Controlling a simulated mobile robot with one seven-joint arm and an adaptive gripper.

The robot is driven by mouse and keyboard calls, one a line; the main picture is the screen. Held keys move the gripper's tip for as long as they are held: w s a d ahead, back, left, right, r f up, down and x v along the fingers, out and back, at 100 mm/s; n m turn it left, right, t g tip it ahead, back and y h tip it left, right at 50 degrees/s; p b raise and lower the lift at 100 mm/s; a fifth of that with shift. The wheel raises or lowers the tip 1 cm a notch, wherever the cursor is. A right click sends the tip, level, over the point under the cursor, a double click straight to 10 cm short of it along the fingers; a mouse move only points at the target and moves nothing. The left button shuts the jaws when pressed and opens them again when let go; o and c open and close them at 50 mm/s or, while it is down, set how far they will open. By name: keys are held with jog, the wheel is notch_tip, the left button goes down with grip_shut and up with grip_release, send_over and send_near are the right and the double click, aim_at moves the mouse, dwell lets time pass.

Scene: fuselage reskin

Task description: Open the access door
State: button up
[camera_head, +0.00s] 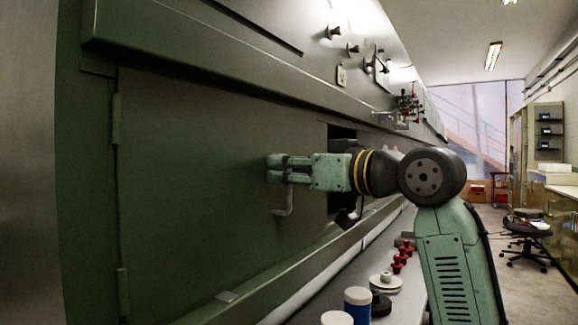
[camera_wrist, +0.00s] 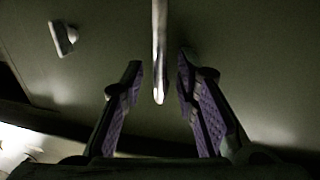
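The access door (camera_head: 200,190) is a large dark green panel at the left in the head view, with hinges (camera_head: 117,120) along its left side. A bent metal handle (camera_head: 287,200) stands out from its right part. My gripper (camera_head: 274,168) is at the handle's upper part. In the wrist view the handle (camera_wrist: 159,50) runs down between the two purple-padded fingers of my gripper (camera_wrist: 159,68), with a gap on each side. The fingers are open. A dark opening (camera_head: 343,132) shows beyond the door's right side, partly hidden by my arm; I cannot tell whether the door is ajar.
A ledge (camera_head: 225,297) runs below the door. Red knobs (camera_head: 400,260), a white disc (camera_head: 385,282) and blue jars (camera_head: 357,303) stand on a surface below. A small pale fitting (camera_wrist: 62,38) shows in the wrist view. Open floor and a stool (camera_head: 525,235) lie right.

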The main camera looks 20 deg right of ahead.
jog(key=shift+c, duration=0.3)
jog(key=c, duration=0.5)
grip_shut()
jog(key=shift+d, duration=0.1)
